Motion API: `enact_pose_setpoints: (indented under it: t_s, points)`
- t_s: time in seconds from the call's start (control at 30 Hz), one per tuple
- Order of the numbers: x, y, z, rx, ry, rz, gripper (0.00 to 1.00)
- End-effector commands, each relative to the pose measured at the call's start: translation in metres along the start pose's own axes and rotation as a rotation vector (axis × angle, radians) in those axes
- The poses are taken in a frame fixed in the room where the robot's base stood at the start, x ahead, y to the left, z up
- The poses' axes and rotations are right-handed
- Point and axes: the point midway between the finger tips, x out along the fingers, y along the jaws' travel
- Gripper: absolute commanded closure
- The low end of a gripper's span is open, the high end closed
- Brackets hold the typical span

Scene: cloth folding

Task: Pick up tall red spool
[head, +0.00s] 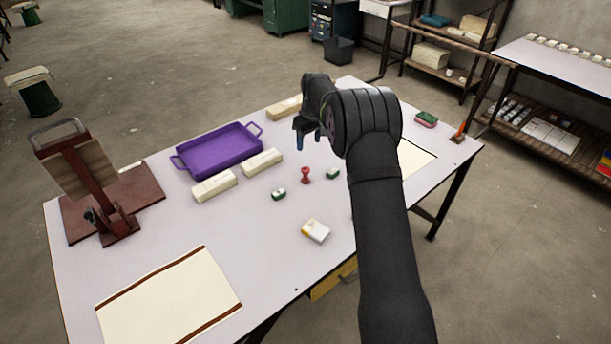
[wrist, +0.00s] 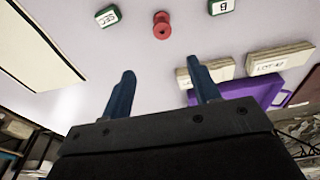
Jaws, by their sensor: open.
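The red spool (head: 305,175) stands upright on the table, narrow at its waist, between two small green-edged blocks in the head view. In the wrist view the spool (wrist: 162,25) is near the top centre, beyond my fingertips. My gripper (head: 309,140) is above the table, behind the spool in the head view, with its blue fingers pointing down. In the wrist view my gripper (wrist: 160,84) has its two blue fingers wide apart with nothing between them. It is open and apart from the spool.
Green-edged blocks (head: 279,194) and (head: 332,174) flank the spool closely. Pale boxes (head: 262,162) and a purple tray (head: 180,163) lie to its left. A white and yellow box (head: 315,230) lies in front. A cloth (head: 170,300) lies front left; a dark red press (head: 118,190) stands far left.

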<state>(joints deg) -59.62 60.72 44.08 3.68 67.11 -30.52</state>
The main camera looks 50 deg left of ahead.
Motion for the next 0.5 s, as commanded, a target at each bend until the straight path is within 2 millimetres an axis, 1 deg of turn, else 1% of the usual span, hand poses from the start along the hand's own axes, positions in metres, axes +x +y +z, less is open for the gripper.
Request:
enact_pose_setpoints:
  t_s: [0.03,0.1,0.2,0.27,0.5]
  points:
    - [-0.005,0.001,-0.001,-0.008,-0.012,-0.008,0.44]
    - [-0.008,0.001,0.000,-0.015,-0.026,-0.016,0.44]
    - [-0.002,0.000,0.001,-0.018,-0.034,-0.022,0.44]
    - [0.007,0.000,0.001,-0.018,-0.035,-0.022,0.44]
    - [0.061,-0.002,0.003,-0.018,-0.035,-0.022,0.44]
